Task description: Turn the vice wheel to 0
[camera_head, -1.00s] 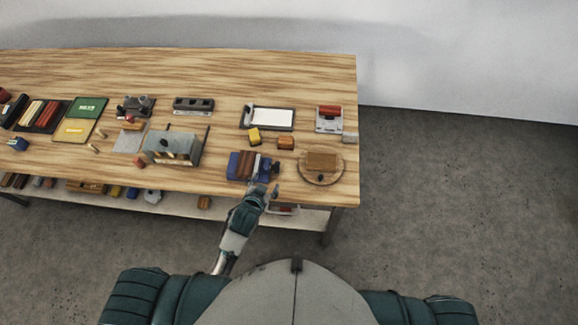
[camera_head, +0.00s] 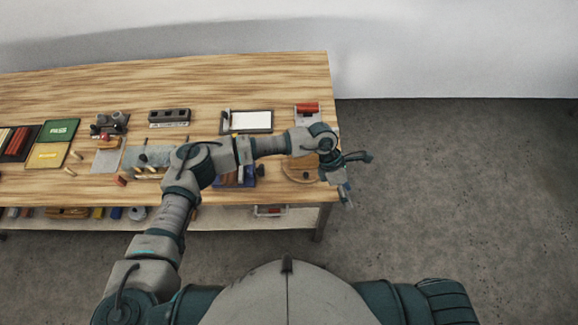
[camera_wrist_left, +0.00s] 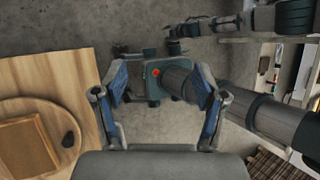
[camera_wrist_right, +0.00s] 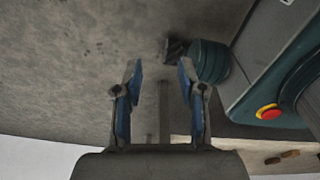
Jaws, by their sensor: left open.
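The blue vice (camera_head: 249,181) stands near the front edge of the workbench, partly hidden behind my left forearm in the head view. Its small dark wheel (camera_head: 260,170) shows at its right side; I cannot read any number on it. My left gripper (camera_head: 358,177) is open and empty, to the right of the vice and past the bench's right edge.
A round wooden board (camera_head: 296,176) with a block lies right of the vice; it also shows in the left wrist view (camera_wrist_left: 70,112). A white-topped tray (camera_head: 270,122) and a red-topped device (camera_head: 307,114) stand behind. The floor right of the bench is clear.

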